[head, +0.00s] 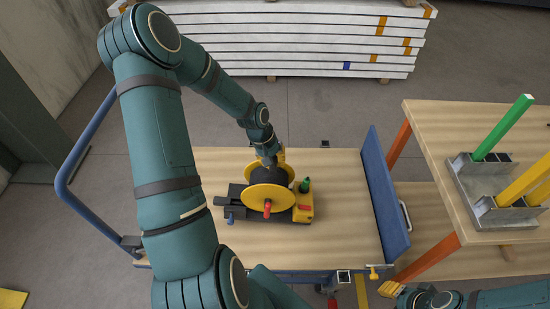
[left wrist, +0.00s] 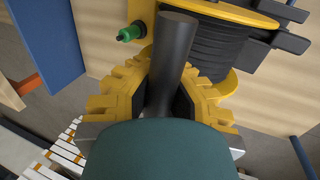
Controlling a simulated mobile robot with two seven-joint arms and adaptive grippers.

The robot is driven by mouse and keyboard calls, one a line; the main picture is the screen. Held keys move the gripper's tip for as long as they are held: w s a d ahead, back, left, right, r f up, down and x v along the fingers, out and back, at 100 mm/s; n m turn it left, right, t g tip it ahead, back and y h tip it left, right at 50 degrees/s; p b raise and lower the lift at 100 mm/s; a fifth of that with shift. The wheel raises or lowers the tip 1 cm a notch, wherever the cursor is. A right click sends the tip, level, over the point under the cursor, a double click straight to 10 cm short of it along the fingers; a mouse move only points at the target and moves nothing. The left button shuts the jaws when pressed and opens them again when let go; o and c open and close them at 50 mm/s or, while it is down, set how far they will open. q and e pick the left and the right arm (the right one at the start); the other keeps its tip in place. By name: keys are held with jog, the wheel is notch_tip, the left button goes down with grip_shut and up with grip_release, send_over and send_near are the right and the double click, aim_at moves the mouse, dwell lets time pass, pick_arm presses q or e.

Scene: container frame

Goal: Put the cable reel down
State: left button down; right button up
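The cable reel (head: 267,196) has yellow flanges, dark cable, a red knob and a black and yellow base. It is over the wooden deck of the blue-framed cart (head: 345,235); I cannot tell whether its base touches the deck. My left gripper (head: 270,160) reaches it from above at its far side. In the left wrist view the reel (left wrist: 228,48) is at the upper right, and the yellow fingers (left wrist: 162,95) are closed around its dark grey bar (left wrist: 175,45). My right gripper (head: 391,289) shows only partly at the bottom, away from the reel.
A blue end panel (head: 385,195) bounds the cart's right side. A wooden table (head: 440,135) with metal holders and green and yellow bars stands to the right. Stacked white boards (head: 310,45) lie behind. Bare deck surrounds the reel.

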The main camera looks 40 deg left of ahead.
pick_arm(q)
notch_tip(320, 180, down, 2)
jog(key=shift+f, duration=0.15)
jog(key=c, duration=1.1)
grip_release()
jog(key=shift+c, duration=0.2)
jog(key=p+v, duration=0.2)
jog(key=v, duration=1)
jog(key=d+f+m, duration=0.1)
jog(key=d+f, duration=0.2)
jog(key=d, duration=0.3)
jog(key=w+d+f+m+h, duration=0.1)
jog(key=d+f, duration=0.1)
jog(key=d, duration=0.4)
jog(key=d+f+m, duration=0.1)
jog(key=d+f, duration=0.2)
jog(key=d, duration=0.3)
jog(key=s+d+f+m, duration=0.1)
jog(key=s+d+f, duration=0.2)
jog(key=d, duration=0.3)
jog(key=s+d+f+m, duration=0.2)
jog(key=s+d+f, duration=0.1)
jog(key=s+d, duration=0.2)
jog(key=shift+d, duration=0.85)
